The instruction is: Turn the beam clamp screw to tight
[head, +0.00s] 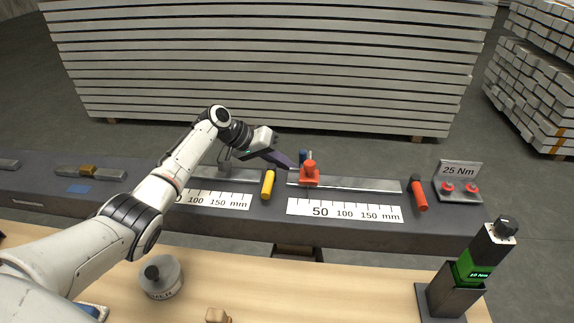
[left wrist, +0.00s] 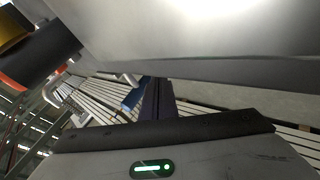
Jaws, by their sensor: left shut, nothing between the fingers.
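A red clamp (head: 310,175) stands on a metal rail (head: 360,184) behind the right-hand scale. A thin upright pin and a blue part (head: 303,157) show at its top and back. I cannot tell how tight its screw is. My left gripper (head: 287,162) is shut and empty, with its dark fingertips just left of the clamp's upper part; I cannot tell if they touch. In the left wrist view the shut dark fingers (left wrist: 156,100) point away beside a blue part (left wrist: 134,95). My right gripper is not in view.
A yellow-handled tool (head: 268,184) and a red-handled tool (head: 419,195) lie on the dark beam. A stand marked 25 Nm (head: 460,170) holds two red pieces. A green-banded device (head: 475,265) sits in a holder at front right. A grey round weight (head: 161,280) stands on the wooden table.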

